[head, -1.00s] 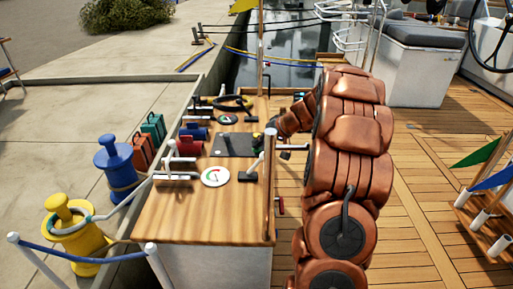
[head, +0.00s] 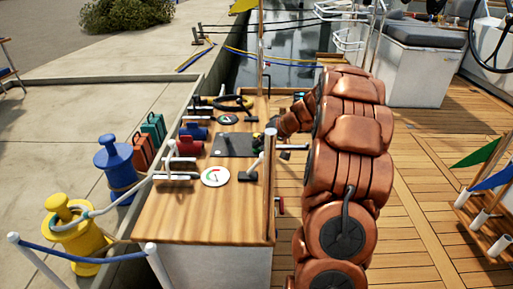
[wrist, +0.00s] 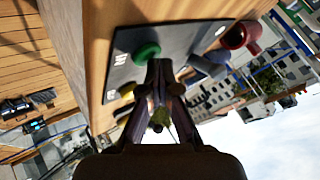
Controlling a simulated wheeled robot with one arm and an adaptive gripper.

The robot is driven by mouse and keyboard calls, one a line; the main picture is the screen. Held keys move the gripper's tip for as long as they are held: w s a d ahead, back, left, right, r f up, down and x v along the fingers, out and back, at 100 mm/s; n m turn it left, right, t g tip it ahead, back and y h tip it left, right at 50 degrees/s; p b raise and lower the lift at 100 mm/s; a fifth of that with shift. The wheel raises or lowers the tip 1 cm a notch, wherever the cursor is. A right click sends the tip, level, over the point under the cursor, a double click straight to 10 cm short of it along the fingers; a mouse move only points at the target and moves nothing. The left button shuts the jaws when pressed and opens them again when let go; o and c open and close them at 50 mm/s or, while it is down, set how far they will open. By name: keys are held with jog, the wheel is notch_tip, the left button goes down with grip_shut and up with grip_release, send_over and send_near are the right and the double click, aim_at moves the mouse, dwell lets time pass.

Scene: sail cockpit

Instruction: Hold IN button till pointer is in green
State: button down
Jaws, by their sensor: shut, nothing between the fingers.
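The dark control panel (head: 233,145) lies on the wooden console top (head: 195,220). In the wrist view the panel (wrist: 185,40) carries a green button (wrist: 146,53) and a yellow button (wrist: 127,90), each beside white lettering too small to read surely. My gripper (wrist: 159,72) is shut and empty, its tips over the panel just beside the green button; I cannot tell whether they touch anything. In the head view my arm partly hides the gripper.
Wooden deck (head: 430,200) is open to the right.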

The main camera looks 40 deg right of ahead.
aim_at(258, 149)
dwell(0.5)
jog(key=shift+r+p, duration=0.3)
jog(key=shift+r, duration=0.6)
jog(key=shift+r, duration=0.1)
jog(key=shift+r+p, duration=1.1)
jog(key=shift+r, duration=1.35)
dwell(0.7)
jog(key=shift+r+n+y+b, duration=0.2)
jog(key=shift+r+n, duration=0.4)
jog(key=shift+n, duration=2.6)
jog(key=shift+r+n+y+b, duration=0.15)
jog(key=shift+r+n, duration=0.5)
jog(key=shift+n, duration=2.55)
jog(key=shift+r+n+y+b, duration=0.1)
jog(key=shift+r+n+b, duration=0.35)
jog(key=shift+n, duration=2.75)
